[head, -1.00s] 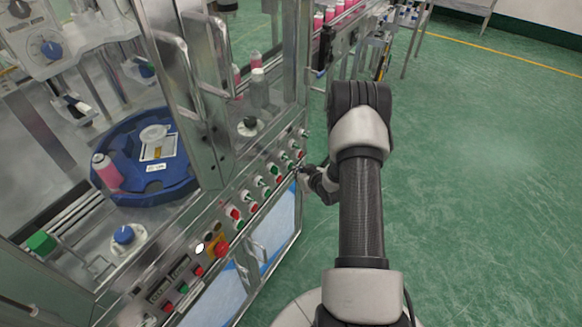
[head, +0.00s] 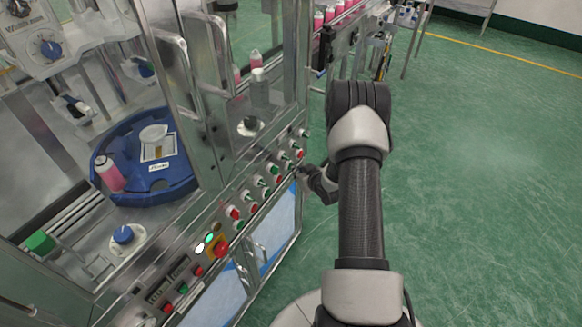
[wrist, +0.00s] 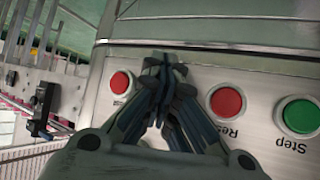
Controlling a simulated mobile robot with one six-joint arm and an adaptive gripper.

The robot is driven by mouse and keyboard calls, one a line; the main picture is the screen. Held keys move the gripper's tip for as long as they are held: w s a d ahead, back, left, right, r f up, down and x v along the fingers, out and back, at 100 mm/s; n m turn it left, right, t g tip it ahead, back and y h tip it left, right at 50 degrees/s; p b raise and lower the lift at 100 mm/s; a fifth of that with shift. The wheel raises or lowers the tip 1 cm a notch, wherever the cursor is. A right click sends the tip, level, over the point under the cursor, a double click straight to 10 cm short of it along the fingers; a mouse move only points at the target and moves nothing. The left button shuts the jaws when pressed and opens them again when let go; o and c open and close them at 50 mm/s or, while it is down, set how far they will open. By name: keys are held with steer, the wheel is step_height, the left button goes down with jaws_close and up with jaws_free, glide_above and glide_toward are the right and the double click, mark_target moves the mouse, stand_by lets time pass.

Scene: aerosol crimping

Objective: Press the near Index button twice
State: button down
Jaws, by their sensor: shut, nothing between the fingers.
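The slanted steel control panel (head: 222,206) carries a row of red and green buttons along the machine's front edge. In the wrist view, the panel shows a red button (wrist: 120,82) on the left, a red button labelled "Res…" (wrist: 226,102) and a green button labelled "Step" (wrist: 300,115). My gripper (wrist: 160,62) is shut and empty, its fingertips over the panel between the two red buttons. The fingers hide that stretch of panel, and I cannot tell whether they touch it. No Index label is readable. In the head view, my gripper (head: 302,173) is at the panel's far end.
A blue turntable (head: 178,190) with a pink bottle (head: 110,174) sits behind the panel. A red emergency stop (head: 221,248) and lit green lamp (head: 209,238) are nearer. Steel door frames (head: 180,90) rise above the panel. The green floor (head: 480,190) at right is open.

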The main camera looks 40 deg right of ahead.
steer(key=shift+s+d, duration=0.25)
steer(key=shift+s, duration=0.35)
steer(key=shift+s+d, duration=0.3)
steer(key=shift+s, duration=0.45)
steer(key=shift+s+d, duration=0.35)
steer(key=shift+s, duration=0.45)
steer(key=shift+s+d, duration=0.3)
steer(key=shift+s, duration=0.45)
steer(key=shift+r, duration=0.1)
steer(key=w+a+r+n+g+h, duration=0.1)
steer(key=w+a+r+g, duration=0.15)
steer(key=r, duration=1.25)
steer(key=s+a+r, duration=0.4)
steer(key=a+r, duration=0.6)
steer(key=r, duration=0.3)
steer(key=s+a+r+g+y, duration=0.1)
steer(key=s+a+r, duration=0.3)
steer(key=s+a, duration=0.5)
steer(key=s+a+r+g+y, duration=0.1)
steer(key=s+a+r, duration=0.3)
steer(key=s+a, duration=0.6)
steer(key=s+g, duration=0.1)
steer(key=s, duration=0.3)
steer(key=shift+s+n+y, duration=0.25)
steer(key=shift+n+y, duration=0.05)
